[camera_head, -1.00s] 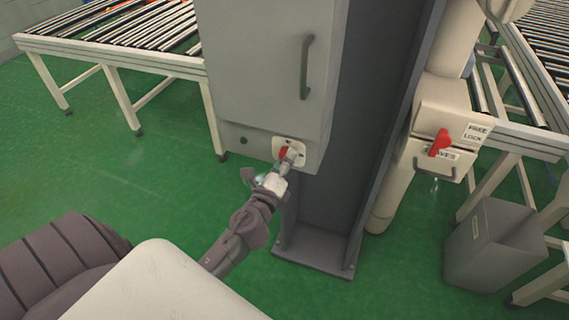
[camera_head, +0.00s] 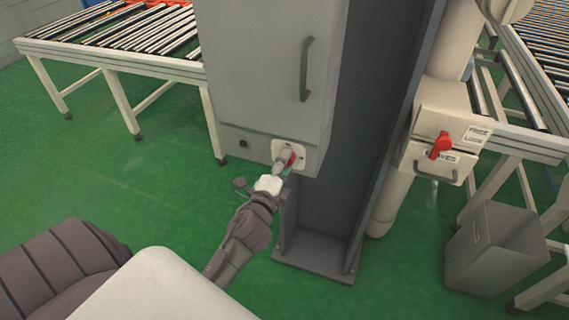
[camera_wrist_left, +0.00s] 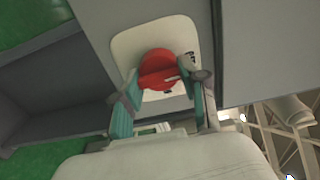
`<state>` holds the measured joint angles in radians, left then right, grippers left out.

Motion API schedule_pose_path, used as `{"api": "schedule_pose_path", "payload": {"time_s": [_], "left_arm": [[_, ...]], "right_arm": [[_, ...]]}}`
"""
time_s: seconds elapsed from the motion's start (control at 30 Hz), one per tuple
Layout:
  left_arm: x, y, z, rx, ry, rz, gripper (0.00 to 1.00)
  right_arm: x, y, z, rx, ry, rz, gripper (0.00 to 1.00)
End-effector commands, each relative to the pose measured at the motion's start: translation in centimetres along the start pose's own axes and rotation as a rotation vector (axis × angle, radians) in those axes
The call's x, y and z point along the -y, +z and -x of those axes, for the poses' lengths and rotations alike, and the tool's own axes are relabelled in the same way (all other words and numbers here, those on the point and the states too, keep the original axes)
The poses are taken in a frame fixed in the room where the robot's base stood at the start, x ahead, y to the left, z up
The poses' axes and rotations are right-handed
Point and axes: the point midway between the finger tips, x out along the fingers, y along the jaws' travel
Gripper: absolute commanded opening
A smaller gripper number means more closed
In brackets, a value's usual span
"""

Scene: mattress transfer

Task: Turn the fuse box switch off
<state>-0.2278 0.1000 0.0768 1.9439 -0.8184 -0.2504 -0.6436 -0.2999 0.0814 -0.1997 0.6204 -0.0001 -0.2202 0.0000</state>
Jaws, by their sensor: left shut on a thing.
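The fuse box (camera_head: 268,60) is a grey cabinet with a dark door handle in the head view. Its red rotary switch (camera_head: 291,158) sits on a pale plate (camera_head: 278,146) at the bottom of the box. My left gripper (camera_head: 284,160) is at the switch, and its fingers partly hide it. In the left wrist view the red switch (camera_wrist_left: 160,70) lies between the fingertips of my left gripper (camera_wrist_left: 168,82), which is shut on it. The switch appears turned to a slant, but its exact setting is unclear. My right gripper is not in view.
A dark steel column (camera_head: 365,110) stands right of the box. Further right is a pale unit with another red lever (camera_head: 441,146) and a grey bin (camera_head: 497,248). Roller conveyors (camera_head: 120,35) stand behind at both sides. Green floor is clear at the left.

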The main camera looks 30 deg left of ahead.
Motion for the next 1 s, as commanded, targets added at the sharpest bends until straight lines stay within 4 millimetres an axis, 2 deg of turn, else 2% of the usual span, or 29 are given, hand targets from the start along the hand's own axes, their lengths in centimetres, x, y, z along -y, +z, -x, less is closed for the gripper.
{"api": "schedule_pose_path", "payload": {"time_s": [0.4, 0.43, 0.57, 0.87, 1.0], "left_arm": [[-0.1, 0.0, 0.0, 0.001, 0.001, 0.01, 0.08], [-0.1, 0.0, 0.0, 0.001, 0.001, 0.01, 0.48], [-0.1, 0.0, 0.0, 0.001, 0.001, 0.009, 0.69], [0.0, 0.0, 0.1, 0.0, 0.001, 0.008, 0.69], [-0.1, 0.0, 1.2, 0.0, 0.003, 0.01, 0.69]], "right_arm": [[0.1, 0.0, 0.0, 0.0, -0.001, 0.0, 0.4], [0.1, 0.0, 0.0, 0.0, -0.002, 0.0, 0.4], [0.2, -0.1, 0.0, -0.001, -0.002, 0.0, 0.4], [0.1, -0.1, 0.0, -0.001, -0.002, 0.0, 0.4], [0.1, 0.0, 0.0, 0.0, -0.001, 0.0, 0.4]]}}
